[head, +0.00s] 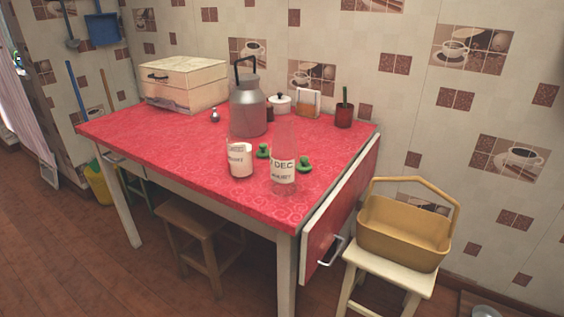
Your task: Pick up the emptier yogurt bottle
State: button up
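Two clear bottles with white labels stand upright near the front right of the red table. The left bottle (240,160) shows white in its lower half, around and behind its label. The right bottle (284,172) stands nearer the table's right edge. Its label has dark lettering that reads partly "DEC", and its glass looks see-through above the label. The exact fill levels are hard to tell at this size. My gripper is not in view.
The red-covered table (160,136) has free room at its left and front. Small green objects (304,164) lie close to the bottles. A grey metal can (248,112) stands behind them. A yellow basket (405,232) sits on a stool at the right.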

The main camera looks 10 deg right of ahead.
aim_at(284, 154)
jog(key=i+l+u, duration=0.1)
jog(key=l, duration=0.5)
jog(key=i+l+u, duration=0.1)
jog(key=l, duration=0.55)
jog(key=i+l+u, duration=0.15)
jog(key=l, duration=0.5)
jog(key=i+l+u, duration=0.1)
jog(key=l, duration=0.55)
jog(key=i, duration=0.25)
jog(key=j+u, duration=0.05)
